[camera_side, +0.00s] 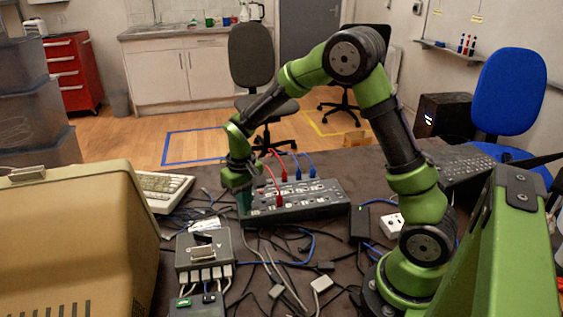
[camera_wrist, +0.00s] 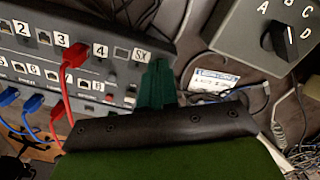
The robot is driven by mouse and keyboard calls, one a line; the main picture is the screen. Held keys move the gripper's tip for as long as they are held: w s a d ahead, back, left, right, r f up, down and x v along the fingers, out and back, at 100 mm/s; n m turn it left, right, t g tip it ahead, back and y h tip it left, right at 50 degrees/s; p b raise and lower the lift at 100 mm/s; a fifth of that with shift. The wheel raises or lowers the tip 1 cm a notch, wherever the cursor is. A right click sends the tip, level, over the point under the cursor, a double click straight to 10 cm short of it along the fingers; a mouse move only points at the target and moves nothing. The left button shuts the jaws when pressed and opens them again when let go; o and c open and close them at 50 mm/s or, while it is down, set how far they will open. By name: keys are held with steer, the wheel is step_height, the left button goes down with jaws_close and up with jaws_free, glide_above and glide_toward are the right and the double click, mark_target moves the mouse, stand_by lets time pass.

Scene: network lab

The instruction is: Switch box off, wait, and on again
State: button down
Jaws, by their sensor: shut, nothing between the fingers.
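A dark grey network box (camera_side: 318,208) with numbered ports lies on the table, with red and blue cables plugged into it. It also fills the upper left of the wrist view (camera_wrist: 122,72), where a label reads SX near its end. My gripper (camera_side: 244,208) points down at the left end of this box in the side view. In the wrist view its green fingers (camera_wrist: 157,84) are shut together, empty, beside the box end near the SX label. Whether the fingertips touch the box I cannot tell. The box's power switch cannot be made out for certain.
A grey selector box (camera_side: 204,252) with cables stands in front; its lettered knob face shows in the wrist view (camera_wrist: 262,36). A beige monitor (camera_side: 80,235) stands left, a keyboard (camera_side: 163,190) behind it. Loose cables and adapters clutter the front of the table.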

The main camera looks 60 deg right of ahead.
steer(key=shift+f, duration=0.3)
steer(key=shift+r, duration=2.5)
steer(key=shift+s+a+f, duration=0.2)
steer(key=shift+s+f, duration=0.05)
steer(key=shift+s, duration=0.3)
steer(key=s+a+r+t+y, duration=0.1)
steer(key=s+a+r+t, duration=0.1)
steer(key=s+r, duration=0.5)
steer(key=s+a+r+m+t+y, duration=0.1)
steer(key=s+a+r+t, duration=0.2)
steer(key=s+r+t, duration=0.2)
steer(key=s+r, duration=0.3)
steer(key=s, duration=0.1)
steer(key=shift+s+a, duration=0.25)
steer(key=shift+s, duration=0.15)
